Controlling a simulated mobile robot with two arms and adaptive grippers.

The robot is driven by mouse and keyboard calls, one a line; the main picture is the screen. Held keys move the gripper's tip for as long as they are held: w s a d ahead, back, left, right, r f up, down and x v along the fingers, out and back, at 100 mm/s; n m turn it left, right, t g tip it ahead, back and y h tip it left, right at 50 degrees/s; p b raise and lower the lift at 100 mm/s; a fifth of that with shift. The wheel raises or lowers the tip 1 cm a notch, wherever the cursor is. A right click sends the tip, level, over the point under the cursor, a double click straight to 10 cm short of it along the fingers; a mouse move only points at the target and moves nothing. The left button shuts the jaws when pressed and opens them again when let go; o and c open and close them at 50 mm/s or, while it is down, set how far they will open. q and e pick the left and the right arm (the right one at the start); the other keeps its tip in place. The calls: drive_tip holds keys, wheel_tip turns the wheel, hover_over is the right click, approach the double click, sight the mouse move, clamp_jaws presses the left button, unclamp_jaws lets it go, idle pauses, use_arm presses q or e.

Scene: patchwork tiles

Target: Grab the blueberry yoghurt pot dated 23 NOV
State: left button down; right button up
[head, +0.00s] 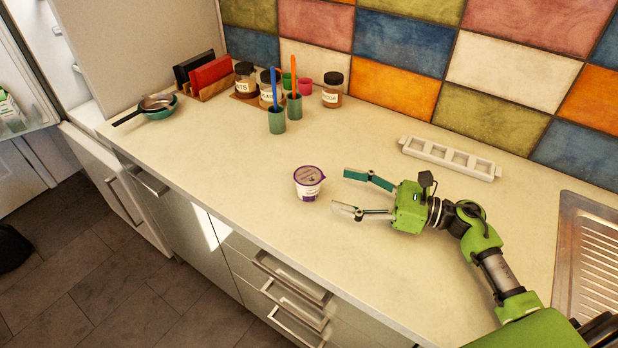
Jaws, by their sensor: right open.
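A small white yoghurt pot with a purple lid rim and purple markings (308,183) stands upright on the pale countertop (230,210). Its flavour and date are too small to read. My right gripper (340,192) is open and empty just to the right of the pot. Its two fingers point left toward the pot, with a small gap between fingertips and pot. My left gripper is not in view.
Green cups with brushes (277,120), jars (332,90) and a pan (157,104) stand at the back left. A sink (595,262) is at right. The counter around the pot is clear.

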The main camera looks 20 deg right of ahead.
sight(308, 175)
drive_tip(key=p+x, duration=0.1)
drive_tip(key=x, duration=0.3)
drive_tip(key=shift+w+a, duration=0.2)
drive_tip(key=shift+w, duration=0.15)
drive_tip(key=shift+w+a+r, duration=0.1)
drive_tip(key=shift+w+a, duration=0.05)
drive_tip(key=p+x, duration=0.1)
drive_tip(key=x, duration=0.1)
drive_tip(key=p+x, duration=0.1)
drive_tip(key=x, duration=0.1)
drive_tip(key=shift+w+a, duration=0.1)
drive_tip(key=shift+w, duration=0.45)
drive_tip(key=shift+s, duration=0.1)
drive_tip(key=c, duration=1.3)
drive_tip(key=shift+c, duration=0.7)
drive_tip(key=shift+r, duration=0.1)
